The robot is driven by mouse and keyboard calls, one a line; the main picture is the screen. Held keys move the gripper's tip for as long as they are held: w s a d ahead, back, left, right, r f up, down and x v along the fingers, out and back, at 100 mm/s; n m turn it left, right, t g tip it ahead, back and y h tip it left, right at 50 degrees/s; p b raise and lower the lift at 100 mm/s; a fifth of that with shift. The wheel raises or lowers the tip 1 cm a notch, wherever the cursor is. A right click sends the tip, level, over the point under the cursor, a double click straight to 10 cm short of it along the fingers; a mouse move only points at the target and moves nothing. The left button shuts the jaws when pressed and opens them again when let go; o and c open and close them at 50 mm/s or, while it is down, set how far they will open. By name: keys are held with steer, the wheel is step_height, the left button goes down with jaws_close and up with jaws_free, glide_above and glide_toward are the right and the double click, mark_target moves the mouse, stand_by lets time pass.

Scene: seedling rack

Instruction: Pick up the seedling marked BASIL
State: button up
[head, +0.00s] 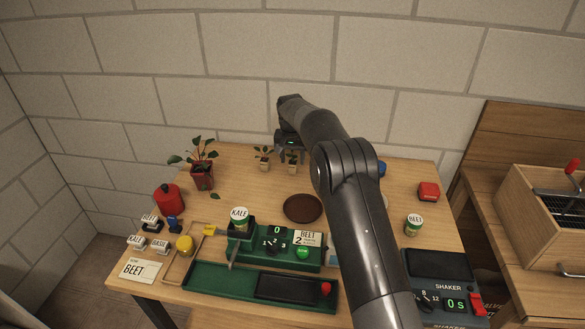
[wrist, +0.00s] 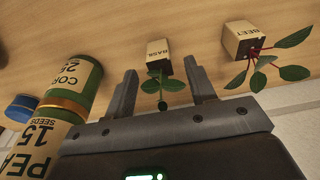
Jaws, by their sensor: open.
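The seedling marked BASIL (wrist: 158,55) is a small cream pot with green leaves. In the wrist view it appears upside down between the two fingers of my gripper (wrist: 161,66). The fingers are apart, with a gap on each side of the plant, and nothing is held. The leaves lie between the fingers and the pot is around the fingertips; exact depth is unclear. In the head view my gripper (head: 289,149) is at the back of the table, just behind the small BASIL pot (head: 292,165), whose label is too small to read there.
A BEET seedling (wrist: 241,41) stands close beside BASIL, right in the wrist view. CORN (wrist: 78,82) and PEAS (wrist: 38,145) seed cans stand on the other side. A red-potted plant (head: 202,177), brown dish (head: 303,208) and green station (head: 245,290) are on the table.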

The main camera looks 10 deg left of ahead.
mark_target(293, 162)
steer(key=f, duration=0.3)
steer(key=shift+w+f, duration=0.1)
steer(key=shift+w, duration=0.1)
steer(key=c, duration=1.1)
